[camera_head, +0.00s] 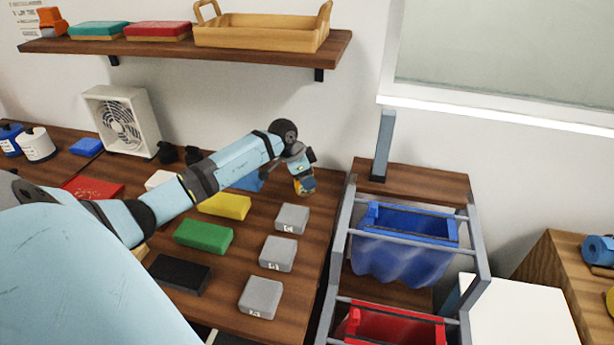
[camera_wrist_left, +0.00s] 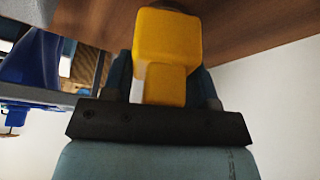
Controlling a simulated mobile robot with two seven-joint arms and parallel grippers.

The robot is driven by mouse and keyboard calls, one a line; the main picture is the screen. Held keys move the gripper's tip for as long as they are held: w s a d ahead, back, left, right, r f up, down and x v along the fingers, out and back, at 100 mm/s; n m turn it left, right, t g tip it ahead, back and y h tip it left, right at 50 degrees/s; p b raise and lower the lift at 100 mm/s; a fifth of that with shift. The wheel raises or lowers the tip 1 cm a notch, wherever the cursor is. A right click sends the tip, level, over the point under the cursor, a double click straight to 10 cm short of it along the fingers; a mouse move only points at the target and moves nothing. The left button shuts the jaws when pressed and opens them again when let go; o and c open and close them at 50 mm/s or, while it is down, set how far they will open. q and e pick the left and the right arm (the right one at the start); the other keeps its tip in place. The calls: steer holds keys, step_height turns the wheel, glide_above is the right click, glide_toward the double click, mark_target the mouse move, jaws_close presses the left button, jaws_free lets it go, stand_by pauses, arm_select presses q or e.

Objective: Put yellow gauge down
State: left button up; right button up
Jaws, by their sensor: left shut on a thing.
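The yellow gauge (camera_wrist_left: 166,38) is between the fingers of my left gripper (camera_wrist_left: 164,88), which is shut on it. In the head view my left gripper (camera_head: 302,178) is over the far right part of the wooden counter, with a small yellow bit of the gauge (camera_head: 307,186) showing below it. The gauge's top end is near the wood in the wrist view; I cannot tell whether it touches. Grey blocks (camera_head: 292,218) with marks stand in a row along the counter's right side, just nearer than the gripper. My right gripper is out of view.
A yellow block (camera_head: 224,205), a green block (camera_head: 203,236) and a black block (camera_head: 180,273) lie left of the grey row. A rack with a blue bin (camera_head: 405,225) and a red bin (camera_head: 392,325) stands right of the counter. A shelf (camera_head: 180,45) hangs above.

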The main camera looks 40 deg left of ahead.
arm_select(q)
steer(key=shift+r, duration=0.1)
steer(key=o, duration=0.8)
steer(key=v, duration=1.2)
steer(key=shift+d, duration=0.1)
